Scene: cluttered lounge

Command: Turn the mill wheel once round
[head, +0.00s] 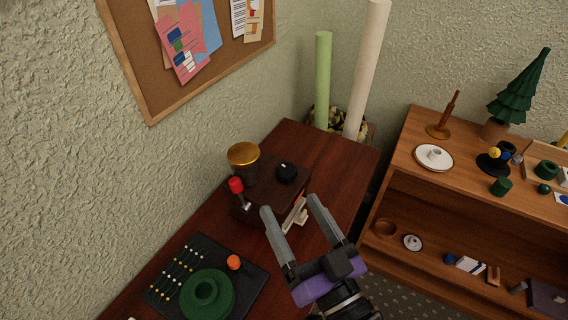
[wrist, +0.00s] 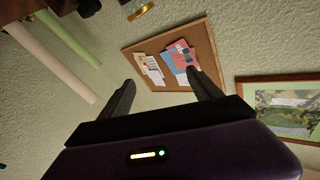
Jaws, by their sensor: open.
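A dark wooden mill box (head: 265,200) stands on the red-brown table. It carries a brass-topped cup (head: 243,155), a black knob (head: 287,172) and a red-tipped lever (head: 237,186) on its left side. A pale, partly hidden part (head: 296,215) shows at its right front, behind my fingers; I cannot tell whether it is the wheel. My gripper (head: 289,204) is open and empty, in front of the box's right side in the head view. In the wrist view my gripper (wrist: 159,76) points toward the wall, and a gold rim (wrist: 140,11) shows at the top edge.
A black board (head: 247,285) with a green ring-shaped piece (head: 208,297) and an orange knob lies at the table's near left. A corkboard (head: 150,105) hangs on the wall. A shelf unit (head: 405,160) with small objects stands right. The table's far right corner is clear.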

